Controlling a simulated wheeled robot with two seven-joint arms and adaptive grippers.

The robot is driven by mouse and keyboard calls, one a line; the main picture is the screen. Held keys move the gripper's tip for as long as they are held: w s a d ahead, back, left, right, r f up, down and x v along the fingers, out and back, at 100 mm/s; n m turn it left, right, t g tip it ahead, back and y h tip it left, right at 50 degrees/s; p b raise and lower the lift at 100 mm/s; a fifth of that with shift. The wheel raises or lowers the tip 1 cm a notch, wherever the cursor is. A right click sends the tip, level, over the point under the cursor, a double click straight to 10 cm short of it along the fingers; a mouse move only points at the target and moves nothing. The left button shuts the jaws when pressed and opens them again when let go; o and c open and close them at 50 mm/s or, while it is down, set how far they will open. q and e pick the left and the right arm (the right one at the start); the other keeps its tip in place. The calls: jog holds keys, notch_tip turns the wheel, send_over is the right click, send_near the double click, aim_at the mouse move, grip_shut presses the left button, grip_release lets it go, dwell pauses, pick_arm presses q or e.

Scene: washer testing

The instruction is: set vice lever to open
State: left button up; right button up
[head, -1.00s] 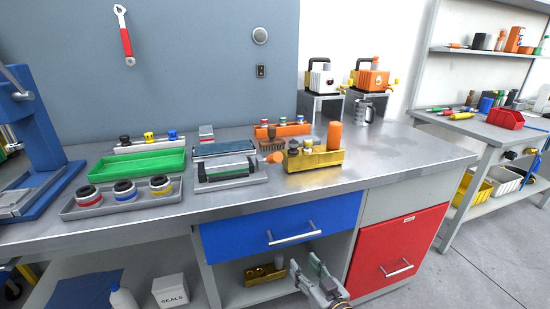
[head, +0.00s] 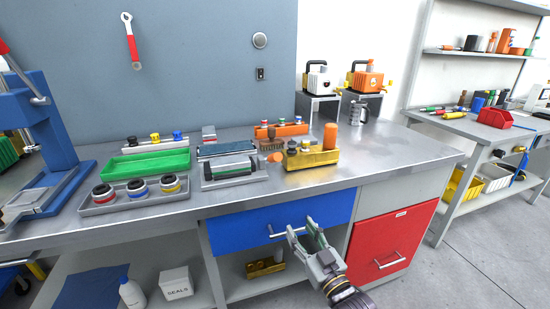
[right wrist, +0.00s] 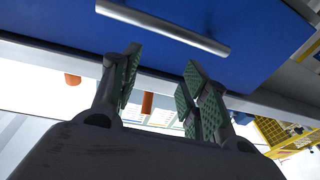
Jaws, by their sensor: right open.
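No lever plainly marked as the vice's can be made out. A low grey fixture (head: 232,172) with a green strip lies mid-bench and may be the vice. A blue press (head: 48,120) with a metal lever (head: 22,76) stands at the far left. My right gripper (head: 302,228) is open and empty in front of the blue drawer (head: 235,232), below the bench top. In the right wrist view its green-padded fingers (right wrist: 162,68) stand apart, with the drawer handle (right wrist: 165,27) beyond them. My left gripper is out of view.
A green tray (head: 118,165), a grey tray (head: 92,208) with several ringed parts and a brass block (head: 322,158) stand on the bench (head: 390,165). The bench's right part is mostly clear. A red cabinet (head: 395,240) is beside the drawer.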

jog(key=r, duration=0.1)
jog(key=n+t+y+p, duration=0.2)
jog(key=y+p, duration=0.1)
send_near(275, 159)
notch_tip(275, 159, down, 3)
jog(key=d, duration=0.1)
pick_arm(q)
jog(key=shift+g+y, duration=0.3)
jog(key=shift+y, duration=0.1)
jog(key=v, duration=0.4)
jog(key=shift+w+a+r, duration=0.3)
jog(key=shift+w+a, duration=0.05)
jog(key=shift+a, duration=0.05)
pick_arm(e)
jog(key=shift+w+d+f, duration=0.1)
jog(key=shift+w+d, duration=0.15)
jog(key=shift+w, duration=0.05)
jog(key=shift+w, duration=0.1)
